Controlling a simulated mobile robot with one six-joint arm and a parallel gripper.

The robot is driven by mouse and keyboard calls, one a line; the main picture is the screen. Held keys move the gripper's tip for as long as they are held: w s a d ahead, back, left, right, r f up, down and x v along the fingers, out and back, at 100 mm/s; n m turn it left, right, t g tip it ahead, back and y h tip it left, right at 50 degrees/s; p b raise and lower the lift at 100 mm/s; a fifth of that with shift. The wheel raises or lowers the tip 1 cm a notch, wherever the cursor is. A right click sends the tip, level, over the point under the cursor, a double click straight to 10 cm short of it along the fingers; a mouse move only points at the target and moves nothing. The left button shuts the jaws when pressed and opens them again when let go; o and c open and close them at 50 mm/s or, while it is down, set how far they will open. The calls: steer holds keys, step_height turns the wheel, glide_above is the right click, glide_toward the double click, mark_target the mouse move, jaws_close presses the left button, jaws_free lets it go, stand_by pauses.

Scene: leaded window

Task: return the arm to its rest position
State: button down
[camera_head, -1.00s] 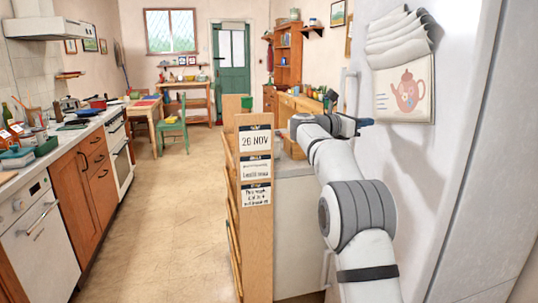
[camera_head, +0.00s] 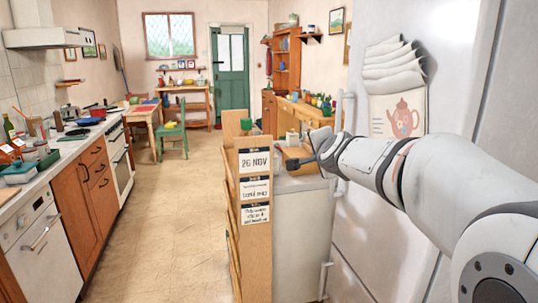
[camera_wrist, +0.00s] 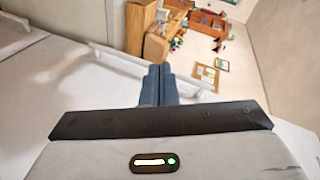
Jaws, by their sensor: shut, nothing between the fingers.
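My gripper (camera_head: 299,164) is at the end of my arm, which reaches in from the right side of the head view. It hovers by the upper right of the wooden shelf unit with the date cards, in front of the white fridge face. In the wrist view my gripper (camera_wrist: 160,70) shows its two dark blue-grey fingers together, with nothing between them. I cannot tell from the head view how far it is from the shelf unit.
The wooden shelf unit (camera_head: 254,222) stands left of my arm. The fridge (camera_head: 365,215), with a teapot cloth (camera_head: 398,115) hanging on it, is close on the right. Open floor (camera_head: 165,215) lies between the shelf unit and the left counter (camera_head: 80,135).

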steer(key=s+d+f+n+g+p, duration=0.1)
steer(key=s+f+n+g, duration=0.3)
steer(key=s, duration=0.7)
steer(key=s+f+n+g+p, duration=0.1)
steer(key=s+f+n+g, duration=0.3)
steer(key=s+f, duration=0.4)
steer(key=s+d+f+n+g+p, duration=0.1)
steer(key=s+f+n+g, duration=0.3)
steer(key=s, duration=1.1)
steer(key=shift+s+d+f+n+h+p, duration=0.2)
steer(key=shift+d+f+n+h+p, duration=0.25)
steer(key=shift+f+n, duration=0.45)
